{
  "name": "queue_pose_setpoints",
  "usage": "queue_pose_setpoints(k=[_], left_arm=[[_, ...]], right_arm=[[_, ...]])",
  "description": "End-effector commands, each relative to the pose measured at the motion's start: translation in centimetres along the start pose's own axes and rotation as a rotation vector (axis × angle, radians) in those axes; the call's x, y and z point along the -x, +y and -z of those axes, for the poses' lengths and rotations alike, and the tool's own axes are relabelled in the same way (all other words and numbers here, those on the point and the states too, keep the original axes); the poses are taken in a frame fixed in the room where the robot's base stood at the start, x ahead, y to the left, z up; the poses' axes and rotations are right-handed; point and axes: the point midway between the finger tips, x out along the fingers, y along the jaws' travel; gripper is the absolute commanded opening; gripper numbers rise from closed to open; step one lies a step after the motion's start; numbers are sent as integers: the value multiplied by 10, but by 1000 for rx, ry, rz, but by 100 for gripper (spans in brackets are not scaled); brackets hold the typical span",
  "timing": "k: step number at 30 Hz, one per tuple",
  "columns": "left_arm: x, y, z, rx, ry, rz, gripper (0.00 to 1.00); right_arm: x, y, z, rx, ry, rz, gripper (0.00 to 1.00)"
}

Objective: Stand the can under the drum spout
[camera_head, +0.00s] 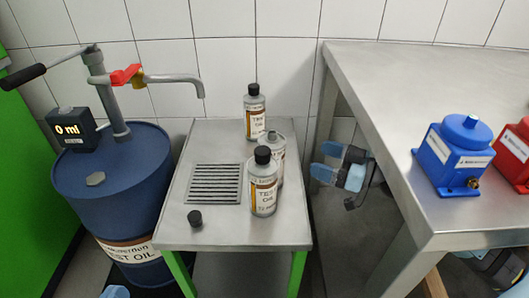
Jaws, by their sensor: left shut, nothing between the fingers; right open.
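A blue drum (110,190) stands at the left. Its grey spout (180,80) reaches right, its tip over the small table near the grate. A grey can without a black cap (278,158) stands upright on the table's right side, partly hidden by a capped can (264,192) in front. Another capped can (254,115) stands behind. A black cap (195,218) lies near the table's front left. No can stands on the grate (214,184). My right gripper (323,161) is apart from the cans, right of the table; its fingers look open and empty. My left gripper is not visible.
The small steel table (240,231) has bare room at its front and left. A higher workbench (390,90) bounds it on the right and carries a blue pump (455,152) and a red pump (515,155). The drum's display (69,130) reads 0 ml. A tiled wall closes the back.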

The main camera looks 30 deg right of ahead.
Motion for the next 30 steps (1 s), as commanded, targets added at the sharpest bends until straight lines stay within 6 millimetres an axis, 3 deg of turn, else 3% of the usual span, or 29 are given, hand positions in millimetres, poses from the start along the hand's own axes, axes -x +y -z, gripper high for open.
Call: queue_pose_setpoints(k=[12,20,30], left_arm=[[2,3,23,0,70,9,0],[3,4,29,-3,93,11,0],[4,5,40,-4,128,13,0]], right_arm=[[-68,0,3,0,2,0,80],[-86,0,0,0,1,0,80],[-130,0,-4,0,1,0,80]])
